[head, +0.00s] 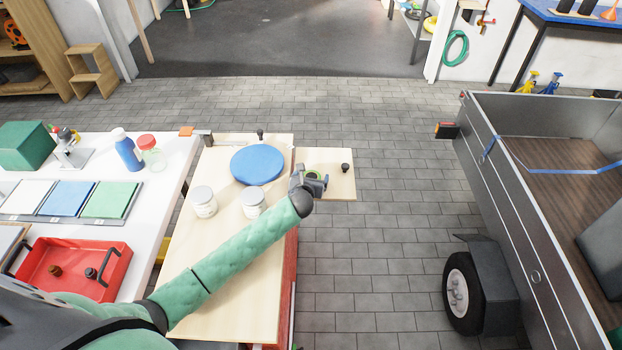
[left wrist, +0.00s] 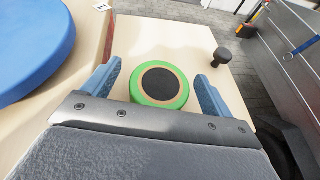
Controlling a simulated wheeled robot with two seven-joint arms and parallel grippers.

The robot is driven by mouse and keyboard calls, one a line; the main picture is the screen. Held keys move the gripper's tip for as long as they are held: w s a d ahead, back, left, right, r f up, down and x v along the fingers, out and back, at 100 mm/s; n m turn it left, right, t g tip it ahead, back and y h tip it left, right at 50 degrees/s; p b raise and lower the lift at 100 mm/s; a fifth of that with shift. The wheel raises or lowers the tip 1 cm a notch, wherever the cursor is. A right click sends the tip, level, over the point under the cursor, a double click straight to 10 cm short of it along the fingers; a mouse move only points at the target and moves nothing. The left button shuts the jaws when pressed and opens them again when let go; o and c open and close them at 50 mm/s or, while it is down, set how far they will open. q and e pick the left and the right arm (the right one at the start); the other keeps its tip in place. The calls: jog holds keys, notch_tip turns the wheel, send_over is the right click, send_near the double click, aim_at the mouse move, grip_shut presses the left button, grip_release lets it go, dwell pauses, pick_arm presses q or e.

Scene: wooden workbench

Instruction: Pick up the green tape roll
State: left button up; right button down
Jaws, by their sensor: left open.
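The green tape roll (left wrist: 160,87) lies flat on the light wood board, with a brown inner ring and a dark centre. In the head view only part of the tape roll (head: 313,174) shows behind my gripper. I cannot tell how far above the board the fingertips are. My right gripper is not in view.
A blue disc (head: 257,164) and two white-lidded jars (head: 204,202) stand on the workbench (head: 215,260) left of the roll. A dark knob (head: 346,168) stands on the board (head: 340,186) just right of it. A grey trailer (head: 520,200) is farther right across open floor.

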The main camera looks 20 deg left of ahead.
pick_arm(q)
jog(key=shift+x, duration=1.05)
jog(key=shift+d, duration=0.1)
jog(key=c, duration=1.1)
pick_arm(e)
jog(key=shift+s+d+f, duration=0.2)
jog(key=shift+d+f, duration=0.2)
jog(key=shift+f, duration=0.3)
pick_arm(q)
jog(key=shift+r, duration=0.1)
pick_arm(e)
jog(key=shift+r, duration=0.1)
